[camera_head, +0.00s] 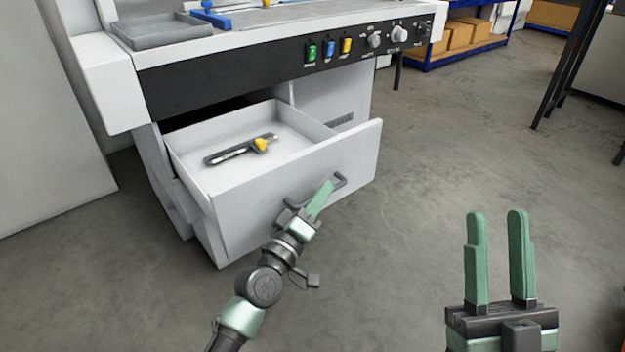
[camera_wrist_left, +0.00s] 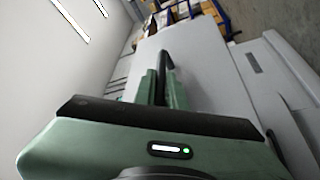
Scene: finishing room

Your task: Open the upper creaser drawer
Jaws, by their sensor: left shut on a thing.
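The white creaser drawer (camera_head: 290,178) stands pulled out from the machine body in the head view. Its inside shows, with a grey and yellow tool (camera_head: 240,149) lying in it. My left gripper (camera_head: 325,192) is at the drawer front, shut on the dark handle (camera_head: 342,181). The handle (camera_wrist_left: 168,62) also shows between the green fingers of my left gripper (camera_wrist_left: 161,88) in the left wrist view. My right gripper (camera_head: 498,220) is open and empty above the floor at the right, apart from the drawer.
Above the drawer is a black control panel (camera_head: 280,62) with coloured buttons and knobs. A grey tray (camera_head: 160,32) sits on the machine top. A blue shelf with boxes (camera_head: 460,36) stands behind. The floor (camera_head: 420,150) right of the drawer is clear.

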